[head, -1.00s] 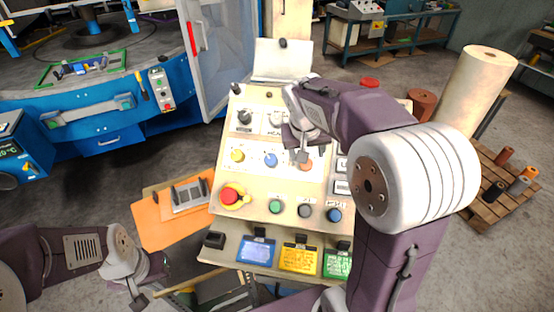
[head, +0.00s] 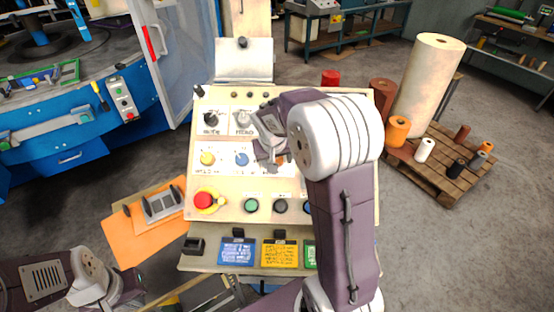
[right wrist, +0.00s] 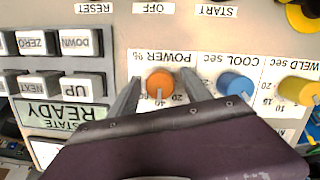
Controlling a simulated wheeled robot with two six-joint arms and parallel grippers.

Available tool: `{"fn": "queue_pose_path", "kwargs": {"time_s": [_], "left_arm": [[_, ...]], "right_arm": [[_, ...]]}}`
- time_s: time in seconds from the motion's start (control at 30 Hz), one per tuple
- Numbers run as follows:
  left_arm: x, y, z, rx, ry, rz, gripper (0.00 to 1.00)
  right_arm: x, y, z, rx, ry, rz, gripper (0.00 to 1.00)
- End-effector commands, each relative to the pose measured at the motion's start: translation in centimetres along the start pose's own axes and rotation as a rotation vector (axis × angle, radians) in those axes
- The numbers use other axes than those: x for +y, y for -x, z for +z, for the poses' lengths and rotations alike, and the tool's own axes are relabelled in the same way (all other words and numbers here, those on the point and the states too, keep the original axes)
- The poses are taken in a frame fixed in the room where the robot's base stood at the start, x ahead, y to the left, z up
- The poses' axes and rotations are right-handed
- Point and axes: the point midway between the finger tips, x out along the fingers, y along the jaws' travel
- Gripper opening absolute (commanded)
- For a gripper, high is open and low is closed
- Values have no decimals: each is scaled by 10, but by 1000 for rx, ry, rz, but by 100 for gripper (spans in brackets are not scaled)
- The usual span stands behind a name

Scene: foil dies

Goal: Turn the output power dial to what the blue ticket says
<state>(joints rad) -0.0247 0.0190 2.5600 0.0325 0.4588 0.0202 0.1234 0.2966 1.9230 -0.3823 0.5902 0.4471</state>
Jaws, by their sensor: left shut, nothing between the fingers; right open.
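The orange dial (right wrist: 160,84) under the label "POWER %" shows in the right wrist view, which sees the panel upside down. My right gripper (right wrist: 161,77) is open, with one finger on each side of the dial; I cannot tell whether they touch it. In the head view, my right gripper (head: 275,162) hides that dial. The blue ticket (head: 237,251) hangs at the panel's lower front edge; its writing is too small to read. My left gripper (head: 128,298) is shut and empty at the lower left, away from the panel.
A blue dial (right wrist: 234,84) and a yellow dial (right wrist: 296,90) sit beside the orange one, with push keys (right wrist: 80,87) on its other side. A red stop button (head: 204,201) is on the panel's left. A yellow ticket (head: 280,254) hangs next to the blue one.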

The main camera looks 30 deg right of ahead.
Motion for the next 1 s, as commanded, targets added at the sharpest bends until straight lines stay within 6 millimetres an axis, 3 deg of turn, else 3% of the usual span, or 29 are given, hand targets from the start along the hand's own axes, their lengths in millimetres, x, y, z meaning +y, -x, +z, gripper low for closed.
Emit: {"fn": "queue_pose_path", "kwargs": {"time_s": [0.07,0.27,0.63,1.0], "left_arm": [[0,0,0,0,0,0,0],[0,0,0,0,0,0,0],[0,-5,0,0,0,0,0],[0,-21,2,0,0,0,0]], "right_arm": [[0,0,0,0,0,0,57],[0,0,0,0,0,0,1],[0,-1,0,0,-63,-12,0],[0,-2,1,0,-341,-69,0]]}}
